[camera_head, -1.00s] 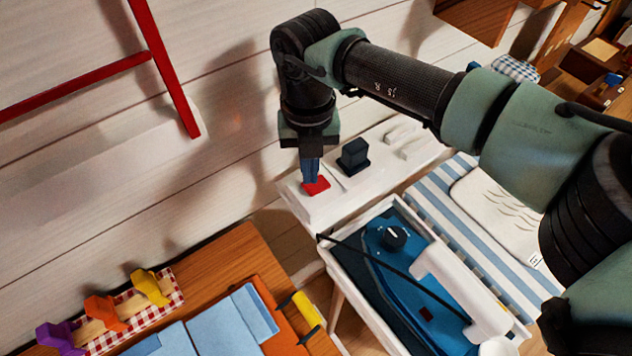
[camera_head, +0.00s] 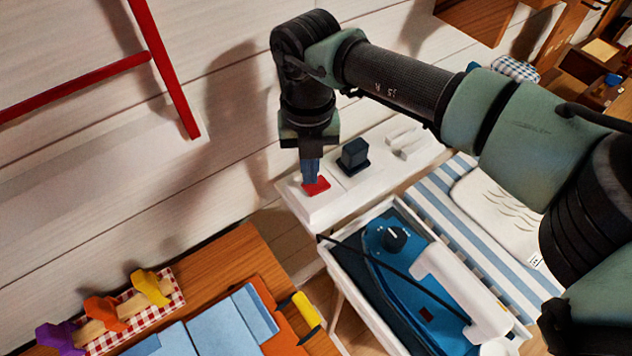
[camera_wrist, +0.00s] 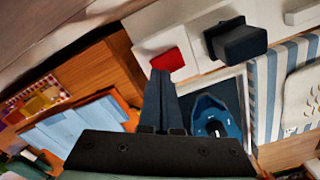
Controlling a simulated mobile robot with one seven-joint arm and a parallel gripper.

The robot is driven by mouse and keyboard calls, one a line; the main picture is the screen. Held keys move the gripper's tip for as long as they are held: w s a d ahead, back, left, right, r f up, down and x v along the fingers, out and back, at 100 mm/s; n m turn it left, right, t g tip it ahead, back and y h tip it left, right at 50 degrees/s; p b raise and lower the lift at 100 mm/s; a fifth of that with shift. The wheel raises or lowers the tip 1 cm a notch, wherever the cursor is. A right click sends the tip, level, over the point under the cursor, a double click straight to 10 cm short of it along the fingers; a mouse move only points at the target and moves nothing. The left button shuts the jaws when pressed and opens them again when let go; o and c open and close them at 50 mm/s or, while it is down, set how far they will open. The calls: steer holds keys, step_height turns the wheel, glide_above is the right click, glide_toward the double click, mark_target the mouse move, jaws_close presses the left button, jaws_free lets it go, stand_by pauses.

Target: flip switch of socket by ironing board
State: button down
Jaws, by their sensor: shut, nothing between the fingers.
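The white socket (camera_head: 378,172) is a long box at the wall behind the ironing board. A red switch (camera_head: 321,186) sits at its left end, with a black plug (camera_head: 353,157) to the right of it. In the wrist view the red switch (camera_wrist: 168,60) is just beyond the fingertips. My gripper (camera_head: 311,182) is shut and empty, pointing down, its tips at the switch and hiding part of it. Whether they touch it I cannot tell. The ironing board (camera_head: 440,200) has a blue and white striped cover, and a blue iron (camera_head: 405,270) rests in a tray at its end.
A wooden surface (camera_head: 205,278) at lower left bears folded blue clothes (camera_head: 230,325) and a checkered strip with colored pegs (camera_head: 150,288). A red ladder-like frame (camera_head: 165,75) is on the wall at upper left. A black cord (camera_head: 385,268) crosses over the iron.

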mark_target(310, 187)
steer(key=shift+f+b, duration=0.75)
steer(key=shift+f, duration=0.35)
stand_by(0.9)
steer(key=shift+r, duration=0.15)
steer(key=shift+r+p, duration=2.5)
steer(key=shift+r, duration=0.9)
